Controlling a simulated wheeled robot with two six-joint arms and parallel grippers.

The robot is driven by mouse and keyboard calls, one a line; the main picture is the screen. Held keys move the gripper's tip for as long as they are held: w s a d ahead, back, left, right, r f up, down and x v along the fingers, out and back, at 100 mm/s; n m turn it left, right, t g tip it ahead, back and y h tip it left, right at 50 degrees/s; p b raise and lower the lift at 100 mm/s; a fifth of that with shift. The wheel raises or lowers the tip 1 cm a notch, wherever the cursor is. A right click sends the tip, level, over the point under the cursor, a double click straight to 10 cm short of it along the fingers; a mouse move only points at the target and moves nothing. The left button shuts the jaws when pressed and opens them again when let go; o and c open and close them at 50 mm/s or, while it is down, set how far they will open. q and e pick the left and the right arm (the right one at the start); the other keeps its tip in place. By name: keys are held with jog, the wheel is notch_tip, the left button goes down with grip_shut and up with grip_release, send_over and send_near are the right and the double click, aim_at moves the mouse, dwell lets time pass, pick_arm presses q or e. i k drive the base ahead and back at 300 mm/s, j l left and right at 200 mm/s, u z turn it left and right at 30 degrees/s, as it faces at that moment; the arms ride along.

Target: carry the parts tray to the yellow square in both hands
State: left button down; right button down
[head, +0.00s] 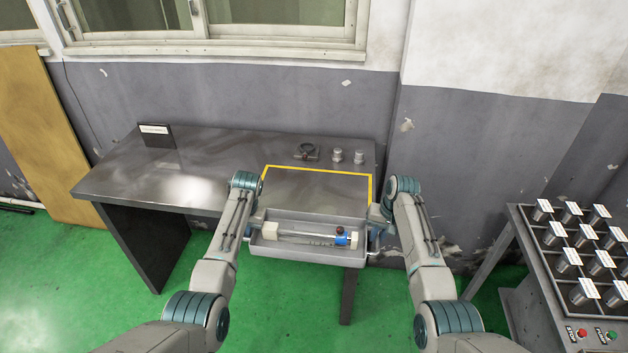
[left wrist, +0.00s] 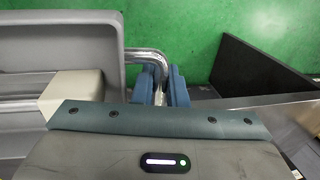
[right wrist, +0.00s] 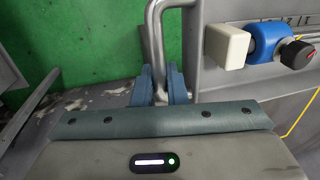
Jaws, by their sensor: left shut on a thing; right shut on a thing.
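The grey parts tray (head: 308,254) hangs between my two grippers at the table's front edge, looking roughly level. It holds a silver cylinder (head: 300,237) with a blue end (head: 341,237) and cream blocks. My left gripper (head: 250,228) is shut on the tray's left bar handle, clear in the left wrist view (left wrist: 162,86). My right gripper (head: 377,230) is shut on the right handle, clear in the right wrist view (right wrist: 160,86). The yellow square (head: 318,169) is an outline on the table, just beyond the tray. Its near side is hidden behind the tray.
The dark metal table (head: 150,180) carries a small sign (head: 156,135), a clamp-like part (head: 307,152) and two small metal cylinders (head: 348,156) behind the square. A rack of labelled cups (head: 575,250) stands at the right. The inside of the square looks clear.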

aim_at(313, 191)
jog(key=i, duration=0.85)
